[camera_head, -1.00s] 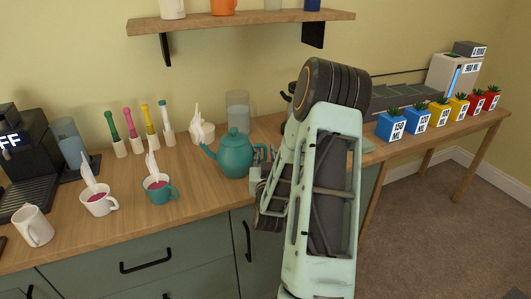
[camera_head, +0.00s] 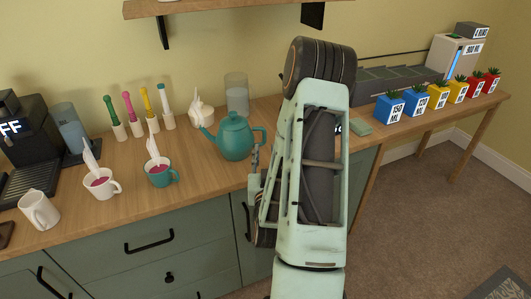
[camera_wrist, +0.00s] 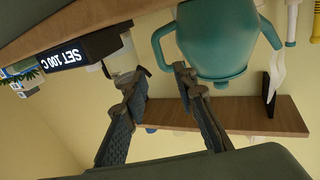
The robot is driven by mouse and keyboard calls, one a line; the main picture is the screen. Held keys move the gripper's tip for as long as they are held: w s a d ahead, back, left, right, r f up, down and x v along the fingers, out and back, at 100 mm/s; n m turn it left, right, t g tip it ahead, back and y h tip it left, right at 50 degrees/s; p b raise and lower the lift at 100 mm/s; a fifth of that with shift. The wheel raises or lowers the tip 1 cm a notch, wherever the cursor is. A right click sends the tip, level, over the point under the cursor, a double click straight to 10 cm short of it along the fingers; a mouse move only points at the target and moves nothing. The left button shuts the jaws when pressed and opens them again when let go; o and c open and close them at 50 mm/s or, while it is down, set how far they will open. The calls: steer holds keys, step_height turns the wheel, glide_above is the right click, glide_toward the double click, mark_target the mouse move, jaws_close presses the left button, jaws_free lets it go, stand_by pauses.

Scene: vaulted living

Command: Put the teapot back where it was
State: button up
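The teal teapot (camera_head: 234,140) stands upright on the wooden counter, spout to the left and handle to the right. My gripper (camera_head: 255,158) is just right of it and nearer the front edge, partly hidden by my arm. In the wrist view the teapot (camera_wrist: 215,45) appears upside down, its handle beyond the fingertips. The two fingers of my gripper (camera_wrist: 160,72) are apart with nothing between them, and the teapot seems clear of them.
A teal mug (camera_head: 161,173), a white mug (camera_head: 102,184) and another white mug (camera_head: 39,211) stand left. A glass container (camera_head: 237,93) and a white object (camera_head: 201,110) stand behind the teapot. A "SET 100 C" device (camera_wrist: 80,50) is mostly hidden behind my arm in the head view.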

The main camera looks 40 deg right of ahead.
steer(key=shift+p+v, duration=1.2)
steer(key=shift+p, duration=1.1)
